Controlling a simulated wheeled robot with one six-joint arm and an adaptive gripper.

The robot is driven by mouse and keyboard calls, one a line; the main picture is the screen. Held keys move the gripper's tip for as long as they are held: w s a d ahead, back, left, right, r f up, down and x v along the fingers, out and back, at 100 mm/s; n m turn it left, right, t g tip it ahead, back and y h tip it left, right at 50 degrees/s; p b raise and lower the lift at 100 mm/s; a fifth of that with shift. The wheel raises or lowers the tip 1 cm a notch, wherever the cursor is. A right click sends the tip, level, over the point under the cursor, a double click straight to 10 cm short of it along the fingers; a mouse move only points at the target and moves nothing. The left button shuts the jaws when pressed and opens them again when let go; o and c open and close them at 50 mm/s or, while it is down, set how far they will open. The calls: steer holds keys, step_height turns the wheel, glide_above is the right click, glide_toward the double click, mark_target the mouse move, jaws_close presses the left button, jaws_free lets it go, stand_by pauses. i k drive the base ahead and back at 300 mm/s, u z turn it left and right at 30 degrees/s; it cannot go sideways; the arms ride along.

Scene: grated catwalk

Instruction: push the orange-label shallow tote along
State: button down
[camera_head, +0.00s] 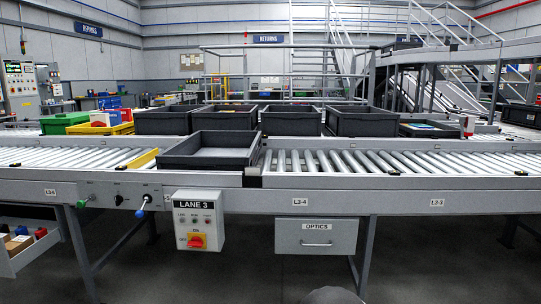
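A dark grey shallow tote (207,161) sits on the near roller conveyor, left of centre. It looks empty, and no orange label shows on the sides I can see. Its right end is close to a dark block (254,181) on the conveyor's front edge. Another low dark tote (430,131) stands farther back on the right with something blue and yellow in it; its label is not readable either. My gripper is not in this view.
Several deeper dark totes (363,122) stand in a row behind. A yellow bar (143,160) lies across the rollers left of the shallow tote. Bare rollers (350,161) run to its right. A LANE 3 control box (198,222) and OPTICS drawer (316,237) hang below the front rail.

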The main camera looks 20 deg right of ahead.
mark_target(222, 150)
steer(key=z, duration=0.65)
steer(key=i, duration=0.45)
steer(key=z, duration=0.8)
steer(key=i, duration=0.75)
steer(key=u, duration=0.5)
steer(key=i, duration=0.95)
steer(key=u, duration=0.85)
